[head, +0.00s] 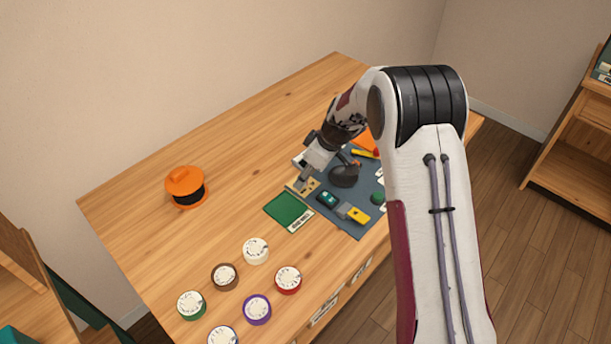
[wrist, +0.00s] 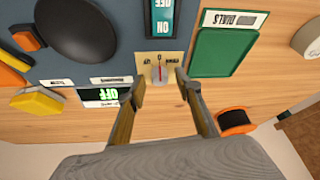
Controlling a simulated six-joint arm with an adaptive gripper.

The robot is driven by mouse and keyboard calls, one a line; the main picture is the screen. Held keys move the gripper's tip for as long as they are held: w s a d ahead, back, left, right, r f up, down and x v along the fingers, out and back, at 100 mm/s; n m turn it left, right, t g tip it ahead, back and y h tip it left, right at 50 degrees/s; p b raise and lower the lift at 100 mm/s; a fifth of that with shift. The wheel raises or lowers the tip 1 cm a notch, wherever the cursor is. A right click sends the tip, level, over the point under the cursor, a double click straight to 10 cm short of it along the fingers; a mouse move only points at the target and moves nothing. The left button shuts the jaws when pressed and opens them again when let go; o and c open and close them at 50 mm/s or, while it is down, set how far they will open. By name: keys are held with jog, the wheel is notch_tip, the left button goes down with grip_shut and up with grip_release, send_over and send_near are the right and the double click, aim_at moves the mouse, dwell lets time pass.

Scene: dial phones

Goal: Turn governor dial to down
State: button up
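The governor dial (wrist: 160,75) is a small grey knob with a red pointer on a beige plate (wrist: 151,58). In the wrist view the pointer points straight up, toward a mark at the plate's top middle, between two small upside-down labels too small to read surely. My gripper (wrist: 160,77) is open, with one finger on each side of the knob and a visible gap on both sides. In the head view my gripper (head: 306,178) is over the beige plate (head: 300,188), hiding most of the knob.
Beside the plate are a green tray (head: 288,210), a teal ON switch (wrist: 162,18), a lit OFF display (wrist: 100,94), a yellow lever (head: 357,215) and a large dark round part (head: 344,176). An orange spool (head: 185,187) and several coloured dials stand on the table. The table's far left is clear.

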jog(key=shift+f, duration=0.25)
grip_shut()
jog(key=shift+a+m+h, duration=0.1)
jog(key=shift+m+h, duration=0.2)
jog(key=shift+m, duration=0.5)
jog(key=shift+m+t+h, duration=0.3)
jog(key=shift+m+t, duration=0.4)
jog(key=shift+m, duration=0.7)
jog(key=shift+s+a+m+h, duration=0.1)
jog(key=shift+m+h, duration=0.35)
jog(key=shift+m, duration=0.7)
jog(key=shift+a+m+h, duration=0.1)
jog(key=shift+m+h, duration=0.35)
jog(key=shift+m, duration=0.7)
grip_release()
